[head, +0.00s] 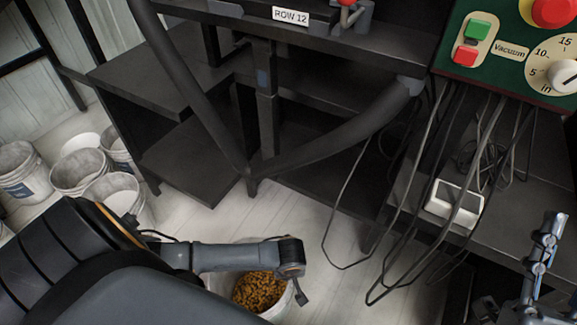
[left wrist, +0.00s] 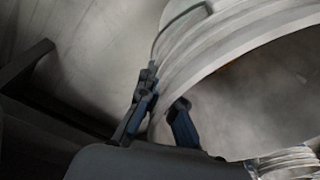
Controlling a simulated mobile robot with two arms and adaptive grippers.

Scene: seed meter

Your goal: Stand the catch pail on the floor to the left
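The catch pail (head: 282,310), white and with golden kernels inside, shows below my left forearm in the head view; the arm hides part of it. My left gripper (head: 300,291) reaches down at its right side. In the left wrist view the pale pail (left wrist: 235,42) fills the upper right, with its wire handle along the outside. My left gripper (left wrist: 166,92) has one finger outside and one inside the rim, close together, and looks shut on it. Whether the pail touches the floor is not clear. My right gripper (head: 540,265) is at the far right; its fingertips are unclear.
Several white pails (head: 82,170) stand on the floor at the left. A dark bench frame with a low shelf (head: 190,160) stands behind. Cables (head: 400,220) hang at the right, near a white power box (head: 453,203). Pale floor (head: 290,205) is bare in the middle.

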